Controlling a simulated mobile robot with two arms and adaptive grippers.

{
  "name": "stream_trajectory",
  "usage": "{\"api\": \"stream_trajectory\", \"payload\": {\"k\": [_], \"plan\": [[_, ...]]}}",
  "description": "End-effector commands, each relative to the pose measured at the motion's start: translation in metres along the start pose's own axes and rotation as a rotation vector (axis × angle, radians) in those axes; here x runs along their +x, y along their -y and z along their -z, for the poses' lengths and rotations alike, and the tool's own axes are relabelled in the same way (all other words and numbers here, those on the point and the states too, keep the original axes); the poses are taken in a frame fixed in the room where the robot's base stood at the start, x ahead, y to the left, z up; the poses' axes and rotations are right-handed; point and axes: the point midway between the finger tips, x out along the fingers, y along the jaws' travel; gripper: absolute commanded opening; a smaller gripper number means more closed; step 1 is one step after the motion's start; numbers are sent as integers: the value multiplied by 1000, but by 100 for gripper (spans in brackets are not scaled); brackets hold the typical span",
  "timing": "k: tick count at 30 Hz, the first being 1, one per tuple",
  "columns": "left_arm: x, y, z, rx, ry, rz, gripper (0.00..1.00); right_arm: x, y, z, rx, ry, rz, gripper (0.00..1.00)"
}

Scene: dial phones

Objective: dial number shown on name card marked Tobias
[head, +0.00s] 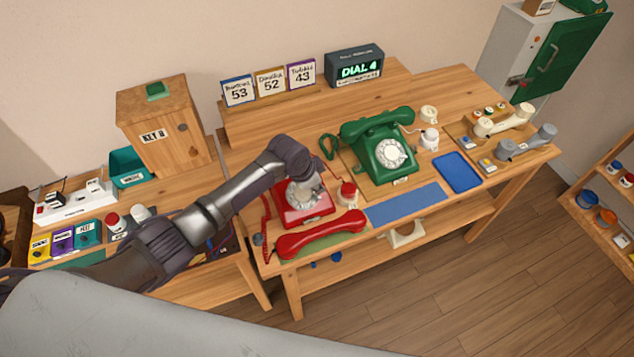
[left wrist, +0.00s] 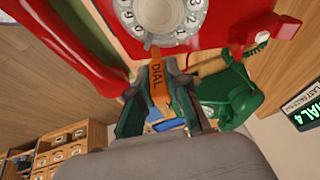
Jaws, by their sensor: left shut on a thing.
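Three name cards stand on the back shelf: a blue-edged card with 53 (head: 237,92), a tan-edged card with 52 (head: 270,82) and a purple-edged card with 43 (head: 301,74). Their names are too small to read surely. A dark display (head: 355,69) glows green with "DIAL 4". My left gripper (head: 305,192) is over the red phone (head: 290,213), hiding much of it. In the left wrist view, my left gripper (left wrist: 160,100) is shut on an orange stick marked DIAL (left wrist: 157,75). The stick's tip is at the edge of the red phone's dial (left wrist: 165,20); contact is unclear.
The red handset (head: 320,236) lies in front of the red phone. A green phone (head: 380,147) with its handset on stands to the right. A blue mat (head: 405,205) and a blue tray (head: 457,172) lie near the front. A wooden box (head: 165,125) stands left.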

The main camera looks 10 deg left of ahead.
Motion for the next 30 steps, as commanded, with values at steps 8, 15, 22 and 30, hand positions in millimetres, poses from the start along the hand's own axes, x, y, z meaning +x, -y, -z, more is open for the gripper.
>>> {"api": "stream_trajectory", "payload": {"k": [8, 15, 22, 30], "plan": [[-4, 5, -2, -2, 1, 1, 0, -2, 0, 0, 0, 0, 0, 40], [-18, 27, -15, -1, 2, 2, 0, -10, 0, 1, 0, 0, 0, 40], [-28, 42, -24, -1, 1, 1, 0, -14, 0, 1, 0, 0, 1, 40], [-29, 44, -26, 0, 0, 0, 0, -14, 1, 2, 0, 0, 1, 40]]}}
